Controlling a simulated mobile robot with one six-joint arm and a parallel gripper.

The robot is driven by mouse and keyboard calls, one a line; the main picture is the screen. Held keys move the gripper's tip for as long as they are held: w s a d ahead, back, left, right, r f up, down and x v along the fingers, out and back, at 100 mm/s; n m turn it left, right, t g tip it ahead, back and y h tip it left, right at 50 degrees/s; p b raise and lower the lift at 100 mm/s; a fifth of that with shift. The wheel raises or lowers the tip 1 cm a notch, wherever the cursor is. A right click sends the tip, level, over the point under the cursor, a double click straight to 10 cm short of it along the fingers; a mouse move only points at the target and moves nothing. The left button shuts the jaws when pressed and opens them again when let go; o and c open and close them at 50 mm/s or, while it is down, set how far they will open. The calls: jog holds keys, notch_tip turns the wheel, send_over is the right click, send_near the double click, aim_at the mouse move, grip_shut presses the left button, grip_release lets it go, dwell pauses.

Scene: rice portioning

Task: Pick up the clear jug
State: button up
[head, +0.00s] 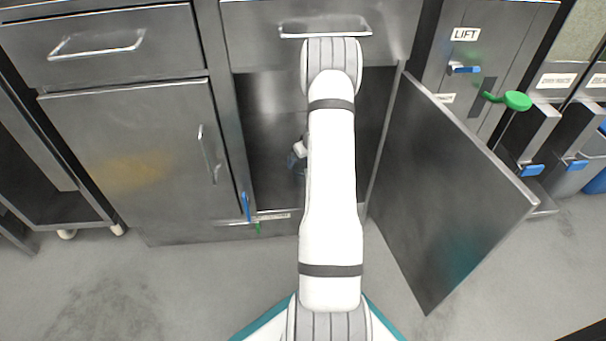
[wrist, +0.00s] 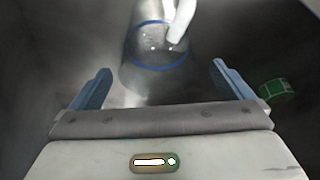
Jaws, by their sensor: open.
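The clear jug (wrist: 148,72) stands in the wrist view ahead of my gripper, with a blue band around it and a white piece at its upper right. My gripper (wrist: 162,82) is open, with one blue finger to each side and the jug lying beyond and between them. I cannot tell whether either finger touches it. My fingertips are hidden there.
The cabinet door (head: 445,190) stands open to the right. A closed cabinet (head: 135,150) is on the left, and a drawer (head: 255,30) is above the opening. A green-labelled item (wrist: 277,92) lies right of my gripper in the wrist view. The floor in front is clear.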

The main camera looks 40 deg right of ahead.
jog(key=x, duration=0.2)
jog(key=shift+d+f, duration=0.1)
jog(key=shift+f, duration=0.25)
jog(key=shift+c, duration=0.3)
jog(key=c, duration=1.3)
jog(key=shift+w+r, duration=0.1)
jog(key=shift+r, duration=0.05)
